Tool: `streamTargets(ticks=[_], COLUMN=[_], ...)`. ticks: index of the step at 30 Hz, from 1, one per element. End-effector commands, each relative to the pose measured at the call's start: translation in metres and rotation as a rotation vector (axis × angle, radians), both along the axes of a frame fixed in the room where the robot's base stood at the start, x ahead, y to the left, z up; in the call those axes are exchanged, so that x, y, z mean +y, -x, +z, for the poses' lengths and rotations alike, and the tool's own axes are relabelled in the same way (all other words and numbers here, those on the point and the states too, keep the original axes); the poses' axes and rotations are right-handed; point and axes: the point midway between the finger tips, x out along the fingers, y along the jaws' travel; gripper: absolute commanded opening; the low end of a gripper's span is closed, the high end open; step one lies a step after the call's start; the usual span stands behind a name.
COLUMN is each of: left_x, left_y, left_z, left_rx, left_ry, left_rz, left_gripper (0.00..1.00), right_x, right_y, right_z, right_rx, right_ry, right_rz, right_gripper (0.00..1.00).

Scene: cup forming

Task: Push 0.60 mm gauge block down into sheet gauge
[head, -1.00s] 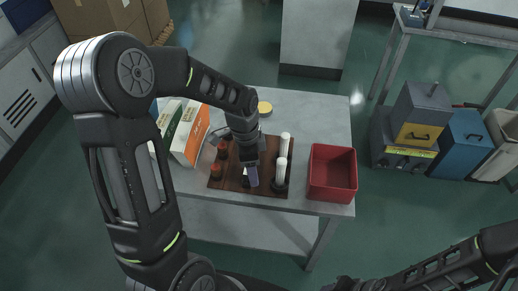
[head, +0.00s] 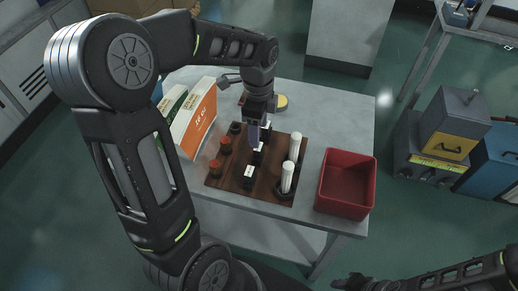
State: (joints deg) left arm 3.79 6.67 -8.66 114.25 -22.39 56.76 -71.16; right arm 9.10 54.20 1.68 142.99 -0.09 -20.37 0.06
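A dark brown wooden board (head: 222,181) lies on the grey table. A row of small black blocks with white faces runs down its middle; the front one (head: 248,175) shows clearly, and the one behind it (head: 258,157) is partly covered. I cannot read their labels or tell which is the 0.60 mm gauge block or the sheet gauge. My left gripper (head: 255,141) points down over the middle blocks, close to or touching them. Its fingers hide what lies between them. My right gripper (head: 350,283) is at the bottom edge, low and away from the table, small and dark.
Red-brown cylinders (head: 225,145) stand along the board's left side and white cylinders (head: 287,177) along its right. A red bin (head: 346,184) is right of the board. An orange and white box (head: 194,120) stands at left. A yellow round item (head: 280,102) lies behind.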

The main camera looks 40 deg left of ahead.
Motion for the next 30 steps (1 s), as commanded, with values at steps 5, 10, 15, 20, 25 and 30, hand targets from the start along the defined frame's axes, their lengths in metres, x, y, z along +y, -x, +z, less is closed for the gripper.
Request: streamTargets(ticks=[5,10,15,20,25,30], left_x=[0.0,0.0,-0.001,-0.002,-0.002,-0.002], left_y=[0.001,0.0,0.001,0.003,0.003,0.002], left_z=[-0.013,-0.013,-0.018,-0.04,-0.062,-0.065], left_rx=[0.002,0.001,0.002,0.006,0.004,0.0], left_ry=[0.001,0.0,0.001,0.0,0.001,0.0], left_rz=[0.0,0.0,0.0,0.0,0.0,0.001], left_gripper=[0.58,0.58,0.58,0.58,0.58,0.58], right_x=[0.0,0.0,0.0,0.0,0.0,0.0], right_y=[0.0,0.0,0.0,0.0,0.0,0.0], right_z=[0.0,0.0,0.002,0.007,0.007,0.007], right_rx=[0.0,0.0,0.0,0.0,0.001,0.001], right_ry=[0.0,0.0,0.0,0.0,0.0,0.0], right_rz=[0.0,0.0,0.0,0.0,0.0,0.0], right_gripper=[0.36,0.36,0.36,0.36,0.36,0.36])
